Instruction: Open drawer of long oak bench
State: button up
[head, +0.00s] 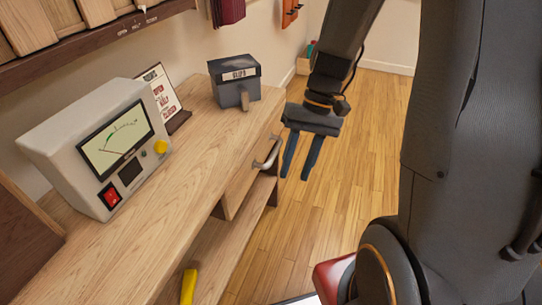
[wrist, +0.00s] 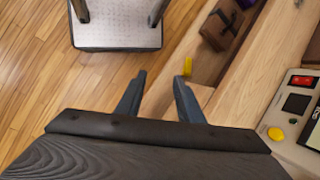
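The long oak bench (head: 185,165) runs along the wall at left in the head view. Its drawer (head: 238,188) sits under the top near the far end and looks shut. A curved metal handle (head: 268,153) is on the drawer front. My gripper (head: 294,178) is open and empty, just right of the handle in the picture, with fingers pointing down and apart from it. In the wrist view my gripper (wrist: 157,85) shows two spread fingers with nothing between them. The bench (wrist: 250,75) is at right there; the handle does not show.
A meter box (head: 100,145), a sign (head: 163,95) and a dark labelled box (head: 235,82) stand on the bench. A yellow object (head: 188,287) lies on the lower shelf (head: 195,258). The wood floor (head: 365,120) beyond my gripper is clear.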

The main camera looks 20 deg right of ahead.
jog(key=w+d+f+m+y+b, duration=0.1)
jog(key=w+f+y+b, duration=0.1)
jog(key=w+f+y, duration=0.6)
jog(key=m+t+y+b, duration=0.1)
jog(key=t+y+b, duration=0.1)
jog(key=t+y, duration=0.35)
send_near(274, 150)
jog(key=a+t+h, duration=0.1)
jog(key=a+h, duration=0.1)
jog(key=a, duration=0.1)
jog(key=x, duration=0.7)
jog(key=shift+s+p, duration=0.2)
jog(key=shift+p, duration=0.15)
jog(key=shift+c, duration=0.4)
grip_shut()
